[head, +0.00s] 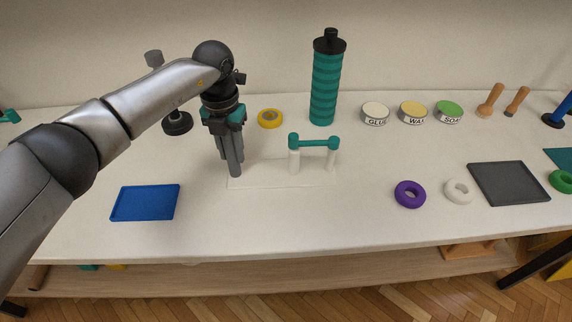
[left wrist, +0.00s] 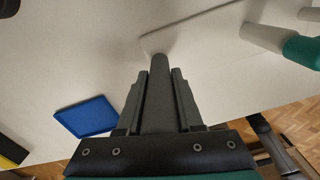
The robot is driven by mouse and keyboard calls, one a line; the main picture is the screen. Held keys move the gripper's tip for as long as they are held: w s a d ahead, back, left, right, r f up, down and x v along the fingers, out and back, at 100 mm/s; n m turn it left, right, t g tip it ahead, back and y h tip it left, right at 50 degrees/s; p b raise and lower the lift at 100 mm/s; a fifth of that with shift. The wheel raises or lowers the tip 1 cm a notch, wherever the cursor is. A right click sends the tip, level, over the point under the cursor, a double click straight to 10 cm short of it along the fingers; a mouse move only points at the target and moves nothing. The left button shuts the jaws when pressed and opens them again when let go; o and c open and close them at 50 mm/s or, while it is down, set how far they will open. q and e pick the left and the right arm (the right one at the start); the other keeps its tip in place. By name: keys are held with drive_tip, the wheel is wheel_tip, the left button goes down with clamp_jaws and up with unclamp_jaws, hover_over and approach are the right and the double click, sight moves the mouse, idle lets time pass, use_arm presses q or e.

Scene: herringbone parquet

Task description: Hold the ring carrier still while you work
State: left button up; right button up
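The ring carrier is a long white base (head: 270,177) with a white-posted teal handle (head: 315,142) at its right end and a dark grey post at its left end. It stands on the white table, and its base also shows in the left wrist view (left wrist: 200,50). My left gripper (head: 232,165) points down over the left end. In the left wrist view the grey post (left wrist: 157,95) is between its two fingers, which appear closed against it. No ring shows on the carrier. A purple ring (head: 410,194) and a white ring (head: 458,191) lie to the right. My right gripper is not in view.
A blue tray (head: 145,203) lies at left, a dark tray (head: 509,184) at right beside a green ring (head: 562,181). Behind stand a teal bottle (head: 325,85), labelled tins (head: 413,113), wooden pegs (head: 491,100) and a yellow ring (head: 270,118). The table front centre is clear.

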use_arm(q)
clamp_jaws()
idle(1.3)
